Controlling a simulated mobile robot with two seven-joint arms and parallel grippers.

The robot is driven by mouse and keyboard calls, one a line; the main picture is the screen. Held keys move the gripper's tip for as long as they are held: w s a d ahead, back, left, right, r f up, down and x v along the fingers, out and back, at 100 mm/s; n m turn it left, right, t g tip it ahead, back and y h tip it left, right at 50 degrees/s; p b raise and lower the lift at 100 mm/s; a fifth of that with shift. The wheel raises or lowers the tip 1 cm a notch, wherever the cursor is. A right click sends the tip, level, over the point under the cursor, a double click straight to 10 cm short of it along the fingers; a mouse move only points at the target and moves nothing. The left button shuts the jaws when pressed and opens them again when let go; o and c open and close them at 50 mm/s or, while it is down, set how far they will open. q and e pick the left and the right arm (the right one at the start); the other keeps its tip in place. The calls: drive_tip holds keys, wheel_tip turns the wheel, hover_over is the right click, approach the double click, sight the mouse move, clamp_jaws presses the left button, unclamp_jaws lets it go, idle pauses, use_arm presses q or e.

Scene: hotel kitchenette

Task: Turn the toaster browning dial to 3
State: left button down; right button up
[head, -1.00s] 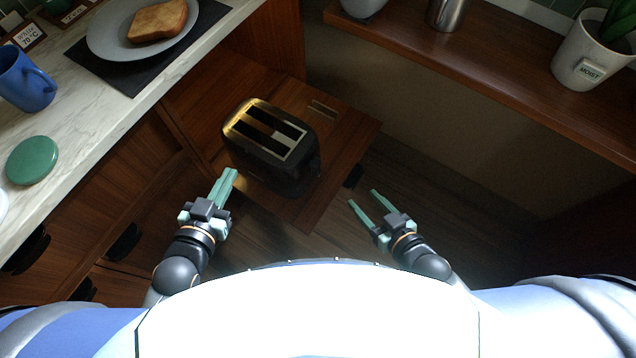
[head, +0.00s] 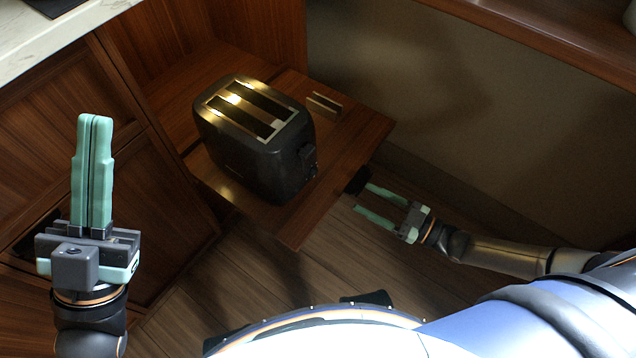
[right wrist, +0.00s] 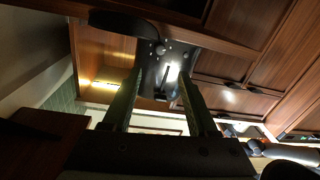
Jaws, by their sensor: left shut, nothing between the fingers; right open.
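The black toaster (head: 255,140) with two empty-looking slots stands on a wooden pull-out shelf (head: 330,190). A dark control part (head: 308,156) sticks out of its right end; the dial's number cannot be read. In the right wrist view a dark panel (right wrist: 168,80) with a small round knob (right wrist: 160,49), probably the toaster's end, shows beyond my open fingers. My right gripper (head: 364,198) is open and empty, off the shelf's right edge and apart from the toaster. My left gripper (head: 95,118) is shut and empty, well left of the toaster.
A black handle (head: 357,181) sits at the shelf's right edge, close to my right fingertips. A marble counter (head: 50,40) is at upper left, with wooden cabinet fronts (head: 165,205) below it. A wooden ledge (head: 540,35) runs along the upper right. Floor (head: 250,275) shows in front of the shelf.

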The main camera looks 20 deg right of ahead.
sight(316, 173)
drive_tip(key=b+x, duration=0.2)
drive_tip(key=x, duration=1)
drive_tip(key=shift+a+b, duration=0.15)
drive_tip(key=shift+b, duration=0.15)
clamp_jaws()
